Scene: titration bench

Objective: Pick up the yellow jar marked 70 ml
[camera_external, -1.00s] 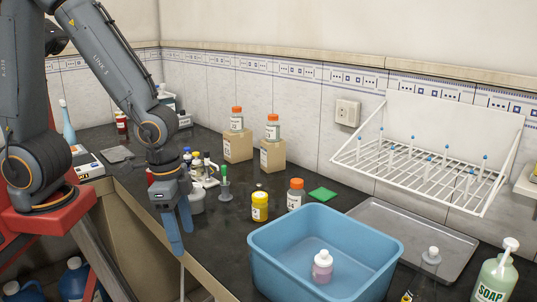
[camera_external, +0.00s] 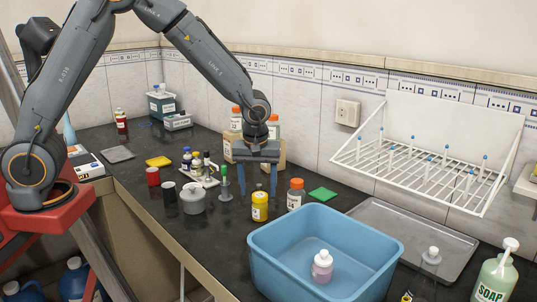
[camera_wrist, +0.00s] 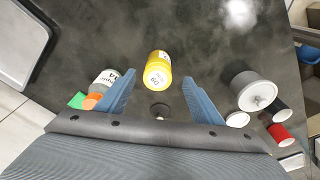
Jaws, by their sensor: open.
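The yellow jar (camera_external: 260,207) stands upright on the dark bench, left of the blue tub, with a pale label. In the wrist view the yellow jar (camera_wrist: 157,68) lies between and slightly beyond the fingers; the marking on it is rotated and I cannot read it surely. My gripper (camera_external: 257,188) is open and empty, fingers pointing down, just behind and above the jar in the external view. In the wrist view my gripper (camera_wrist: 159,78) has one finger on each side of the jar's line, apart from it.
An orange-capped bottle (camera_external: 295,197) stands close right of the jar. A green pad (camera_external: 323,194) lies behind it. The blue tub (camera_external: 280,262) is in front right.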

